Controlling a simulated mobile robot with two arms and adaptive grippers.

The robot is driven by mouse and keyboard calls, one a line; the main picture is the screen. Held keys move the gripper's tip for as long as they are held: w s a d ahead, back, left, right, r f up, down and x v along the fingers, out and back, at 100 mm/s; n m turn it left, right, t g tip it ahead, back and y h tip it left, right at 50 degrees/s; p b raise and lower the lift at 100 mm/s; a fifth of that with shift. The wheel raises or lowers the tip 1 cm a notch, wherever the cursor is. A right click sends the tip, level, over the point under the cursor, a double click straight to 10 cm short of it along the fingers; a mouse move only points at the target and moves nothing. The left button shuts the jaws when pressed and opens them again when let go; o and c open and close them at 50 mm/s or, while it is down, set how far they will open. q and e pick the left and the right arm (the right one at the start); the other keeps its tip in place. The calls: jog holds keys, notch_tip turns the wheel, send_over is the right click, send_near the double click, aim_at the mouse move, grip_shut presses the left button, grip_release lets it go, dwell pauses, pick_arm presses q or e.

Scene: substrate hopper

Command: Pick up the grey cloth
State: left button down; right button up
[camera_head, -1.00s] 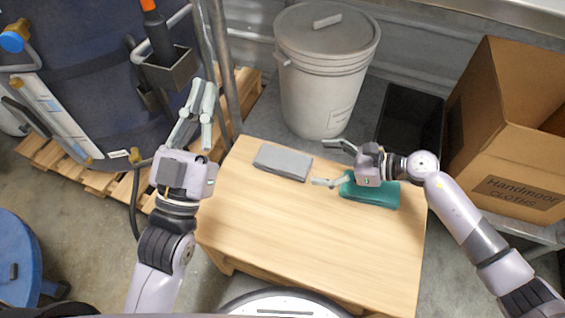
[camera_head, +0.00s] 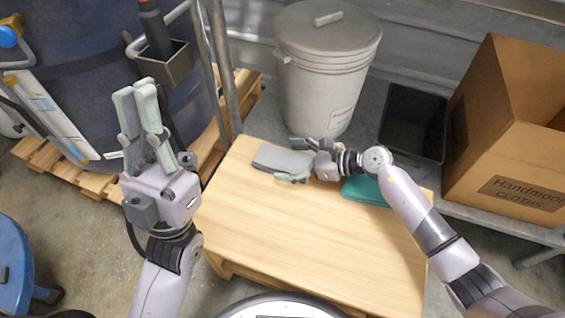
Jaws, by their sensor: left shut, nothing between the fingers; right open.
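The grey cloth (camera_head: 277,158) lies folded flat near the back left of the wooden table (camera_head: 300,225). My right gripper (camera_head: 291,160) is open, pointing left, with its fingers at the cloth's right end, one towards the back and one towards the front. I cannot tell whether the fingers touch the cloth. My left gripper (camera_head: 136,98) is shut and empty, pointing up, to the left of the table and away from the cloth.
A teal cloth (camera_head: 364,190) lies on the table, partly hidden by my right arm. Behind the table stand a lidded grey bin (camera_head: 322,85), a black bin (camera_head: 412,122) and a cardboard box (camera_head: 500,150). The front of the table is clear.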

jog(key=shift+w+a+f, duration=0.15)
jog(key=shift+a, duration=0.2)
jog(key=shift+c, duration=0.3)
jog(key=c, duration=1.2)
